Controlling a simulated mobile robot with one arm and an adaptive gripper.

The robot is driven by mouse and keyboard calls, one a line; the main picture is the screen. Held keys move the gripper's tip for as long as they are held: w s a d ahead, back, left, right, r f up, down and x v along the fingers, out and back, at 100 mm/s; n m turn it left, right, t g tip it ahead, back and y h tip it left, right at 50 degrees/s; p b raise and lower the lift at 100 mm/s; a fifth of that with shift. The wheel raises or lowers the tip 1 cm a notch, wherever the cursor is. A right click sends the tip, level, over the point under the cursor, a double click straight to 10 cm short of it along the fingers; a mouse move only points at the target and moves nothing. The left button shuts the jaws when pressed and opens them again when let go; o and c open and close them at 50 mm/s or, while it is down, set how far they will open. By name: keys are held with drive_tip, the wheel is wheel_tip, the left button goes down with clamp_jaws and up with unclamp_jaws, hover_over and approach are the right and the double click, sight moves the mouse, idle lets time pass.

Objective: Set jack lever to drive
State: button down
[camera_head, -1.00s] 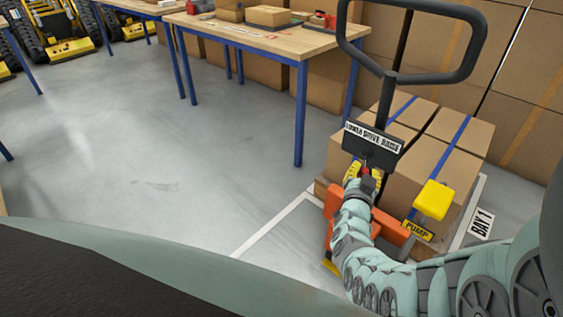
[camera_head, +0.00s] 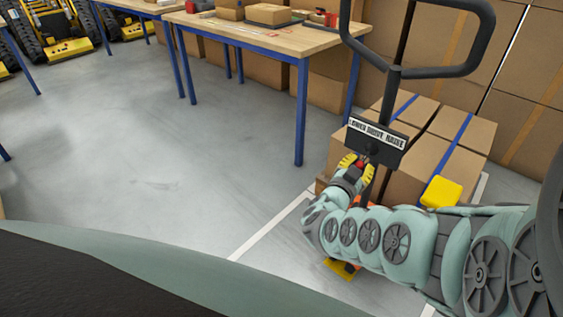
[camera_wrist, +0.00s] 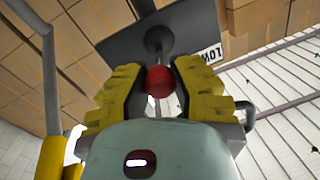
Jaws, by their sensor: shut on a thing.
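The pallet jack's black loop handle (camera_head: 395,78) stands upright with a black plate below it. The plate carries a white label (camera_head: 377,131) reading LOWER DRIVE RAISE. The jack lever's red ball knob (camera_head: 359,164) shows just under the plate; it also shows in the wrist view (camera_wrist: 159,81). My gripper (camera_head: 357,168) has yellow padded fingers, one on each side of the knob, and is shut on it. In the wrist view my gripper (camera_wrist: 159,85) points up at the plate's underside. Which label word the lever lines up with cannot be told.
Strapped cartons (camera_head: 425,150) stand on the pallet behind the handle. A workbench (camera_head: 265,38) with blue legs stands behind left. Grey floor on the left is clear.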

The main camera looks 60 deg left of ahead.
drive_tip(key=shift+a+r, duration=0.1)
drive_tip(key=shift+a+b, duration=0.3)
drive_tip(key=shift+s+a, duration=0.1)
idle(0.5)
drive_tip(key=c, duration=1.3)
unclamp_jaws()
drive_tip(key=o, duration=0.3)
drive_tip(key=shift+a, duration=0.15)
drive_tip(key=shift+o, duration=1.3)
drive_tip(key=shift+d, duration=0.2)
